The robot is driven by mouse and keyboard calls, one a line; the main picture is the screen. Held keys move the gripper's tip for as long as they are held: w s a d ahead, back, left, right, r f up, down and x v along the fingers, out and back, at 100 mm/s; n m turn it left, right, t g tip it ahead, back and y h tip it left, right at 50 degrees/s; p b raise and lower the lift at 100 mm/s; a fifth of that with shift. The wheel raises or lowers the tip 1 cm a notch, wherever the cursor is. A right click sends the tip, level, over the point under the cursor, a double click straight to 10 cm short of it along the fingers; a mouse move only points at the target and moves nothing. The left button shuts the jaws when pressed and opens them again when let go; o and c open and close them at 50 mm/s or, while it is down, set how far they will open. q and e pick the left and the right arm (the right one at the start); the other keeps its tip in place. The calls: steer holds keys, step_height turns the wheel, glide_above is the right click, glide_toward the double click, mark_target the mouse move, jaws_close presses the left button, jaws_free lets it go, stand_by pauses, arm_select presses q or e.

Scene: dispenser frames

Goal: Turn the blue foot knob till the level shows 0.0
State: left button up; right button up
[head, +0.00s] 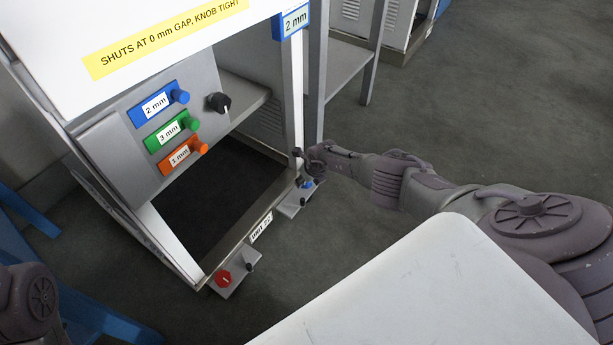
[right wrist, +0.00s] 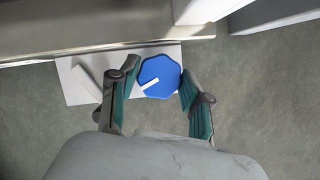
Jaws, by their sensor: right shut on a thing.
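The blue foot knob (right wrist: 160,75) is an eight-sided-looking disc with a white pointer line towards its lower left. It sits on a pale foot plate (right wrist: 80,88) at the frame's base. In the right wrist view, the fingers of my right gripper (right wrist: 160,72) stand on its left and right sides, shut on it. In the head view, the blue knob (head: 307,184) is small and partly hidden beside my right gripper (head: 303,168) at the frame's right front foot. My left gripper is out of view. I see no level reading in either view.
A red foot knob (head: 223,279) sits at the other front foot. The white dispenser frame (head: 297,95) has blue, green and orange pegs and a black knob (head: 218,102) on its grey panel. A metal stand (head: 345,65) is behind right. Floor right of the feet is clear.

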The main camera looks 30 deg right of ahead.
steer(key=o, duration=1.2)
steer(key=shift+c, duration=0.2)
steer(key=shift+r, duration=0.1)
steer(key=shift+v, duration=0.9)
steer(key=shift+s+d+r, duration=0.1)
steer(key=shift+s+r, duration=0.05)
steer(key=shift+r, duration=0.15)
steer(key=v, duration=0.9)
steer(key=shift+r, duration=0.2)
steer(key=shift+s, duration=0.15)
